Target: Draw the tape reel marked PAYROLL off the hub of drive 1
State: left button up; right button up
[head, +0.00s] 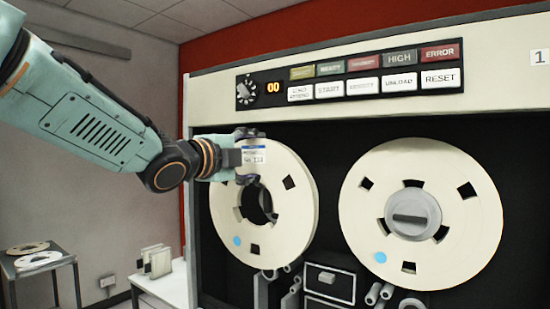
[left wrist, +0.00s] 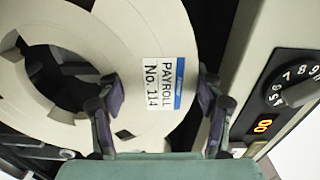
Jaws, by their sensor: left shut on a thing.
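The cream PAYROLL reel (head: 289,188) is the left one at the drive front, with a blue dot low on its face. Its label (left wrist: 163,90) reads PAYROLL No. 114 in the left wrist view. My left gripper (head: 240,156) is shut on the reel's upper rim, by the label, with one finger on each side of the label in the left wrist view (left wrist: 160,98). The reel's centre hole looks mostly dark, with no hub cap filling it; I cannot tell how far it stands from the hub. My right gripper is out of view.
A second cream reel (head: 361,226) sits on the right hub (head: 413,214), close beside. The drive's button panel (head: 372,75) is above, with a plate (head: 540,57) reading 1. A small table (head: 62,262) with reels stands at far left, and a white table (head: 165,289) is nearer.

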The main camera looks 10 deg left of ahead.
pick_arm(q)
jog(key=shift+s+a+r, duration=0.15)
jog(key=shift+s, duration=0.25)
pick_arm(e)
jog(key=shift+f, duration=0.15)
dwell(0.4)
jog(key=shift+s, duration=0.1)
